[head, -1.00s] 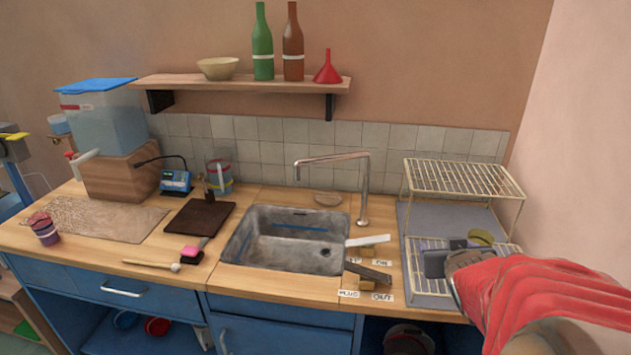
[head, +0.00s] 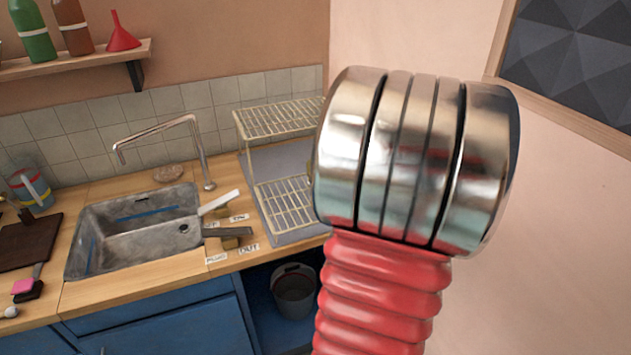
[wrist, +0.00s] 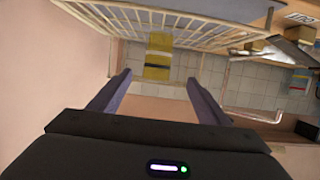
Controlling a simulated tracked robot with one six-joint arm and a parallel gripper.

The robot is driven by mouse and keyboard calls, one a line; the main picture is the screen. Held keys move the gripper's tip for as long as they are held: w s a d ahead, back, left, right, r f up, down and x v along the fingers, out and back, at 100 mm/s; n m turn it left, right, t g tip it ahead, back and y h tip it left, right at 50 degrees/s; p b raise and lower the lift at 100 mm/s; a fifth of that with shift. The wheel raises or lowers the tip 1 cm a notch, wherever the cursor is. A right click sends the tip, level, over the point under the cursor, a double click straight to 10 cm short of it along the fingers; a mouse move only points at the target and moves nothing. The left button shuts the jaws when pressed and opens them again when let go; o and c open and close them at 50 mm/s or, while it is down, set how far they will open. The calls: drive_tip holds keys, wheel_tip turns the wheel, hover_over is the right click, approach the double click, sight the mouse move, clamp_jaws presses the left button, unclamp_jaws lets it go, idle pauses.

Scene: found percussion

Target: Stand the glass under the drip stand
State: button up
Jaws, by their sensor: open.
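I can make out neither a glass nor a drip stand for certain in the current views. In the wrist view my gripper (wrist: 159,78) is open, with its two dark fingers apart and nothing between them. Beyond the fingertips is a yellow thing with a paler band (wrist: 157,56); I cannot tell what it is. It appears near the wire rack (wrist: 210,28), apart from the fingers. In the head view my red arm and its metal joint fill the middle right and hide my gripper and the right part of the rack (head: 285,118).
A sink (head: 135,235) with a bent tap (head: 200,160) lies left of the rack. Levers (head: 228,232) and paper labels sit at the counter's front edge. A shelf (head: 75,60) carries bottles and a red funnel (head: 122,35). A bucket (head: 293,290) stands below.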

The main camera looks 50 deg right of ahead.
drive_tip(key=shift+w, duration=0.1)
drive_tip(key=x, duration=0.7)
drive_tip(key=shift+w+d+f, duration=0.1)
drive_tip(key=shift+w+f, duration=0.1)
drive_tip(key=shift+w+d+f, duration=0.1)
drive_tip(key=shift+w+d, duration=0.15)
drive_tip(key=shift+w, duration=0.15)
drive_tip(key=shift+x, duration=2.6)
drive_tip(key=shift+s+d+f, duration=0.1)
drive_tip(key=shift+s+d, duration=0.05)
drive_tip(key=shift+d, duration=0.05)
drive_tip(key=shift+c, duration=0.4)
drive_tip(key=c, duration=1.3)
wheel_tip(320, 180, up, 10)
